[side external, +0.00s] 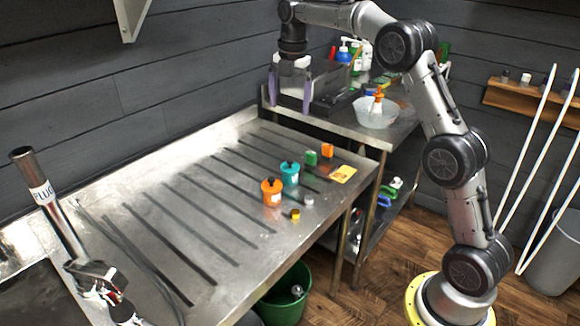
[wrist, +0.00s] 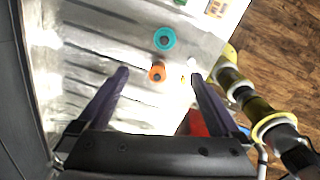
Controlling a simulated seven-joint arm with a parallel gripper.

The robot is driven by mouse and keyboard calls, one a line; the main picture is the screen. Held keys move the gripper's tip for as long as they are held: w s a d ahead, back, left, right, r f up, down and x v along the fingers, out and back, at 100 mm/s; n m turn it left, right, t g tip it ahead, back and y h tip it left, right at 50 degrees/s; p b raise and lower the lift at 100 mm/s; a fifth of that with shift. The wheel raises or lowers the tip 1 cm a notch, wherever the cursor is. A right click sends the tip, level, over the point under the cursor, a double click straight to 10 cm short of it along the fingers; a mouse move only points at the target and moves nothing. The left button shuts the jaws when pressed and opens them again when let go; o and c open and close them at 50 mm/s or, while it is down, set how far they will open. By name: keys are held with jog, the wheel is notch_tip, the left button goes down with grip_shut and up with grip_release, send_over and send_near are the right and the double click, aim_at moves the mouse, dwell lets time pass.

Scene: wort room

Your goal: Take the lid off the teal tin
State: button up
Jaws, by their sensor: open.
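The teal tin (side external: 290,176) stands upright on the ribbed steel drainboard, with a lid and dark knob (side external: 290,167) on top. It also shows from above in the wrist view (wrist: 165,39), as a teal round with a dark centre. An orange tin (side external: 271,193) with a dark knob stands close beside it, nearer the front; it shows in the wrist view (wrist: 157,73) between my fingers in the picture. My gripper (side external: 290,92) is open and empty, fingers pointing down, high above the drainboard and well apart from both tins.
A clear bowl (side external: 376,113) stands on the shelf behind. The drainboard's left part is mostly clear.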

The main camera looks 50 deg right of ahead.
notch_tip(320, 180, down, 7)
jog(key=d+g, duration=0.1)
jog(key=d, duration=0.2)
send_over(290, 164)
jog(key=d, duration=0.2)
jog(key=shift+m, duration=0.3)
jog(key=f, duration=0.6)
jog(key=shift+w+a+f, duration=0.15)
jog(key=shift+a+f, duration=0.05)
jog(key=shift+f, duration=0.1)
jog(key=shift+w+a+f, duration=0.1)
jog(key=shift+w+f, duration=0.05)
jog(key=shift+f, duration=1.3)
jog(key=shift+w+a+f, duration=0.1)
jog(key=shift+f, duration=1.35)
jog(key=c, duration=1.2)
jog(key=shift+c, duration=0.3)
jog(key=shift+r, duration=0.15)
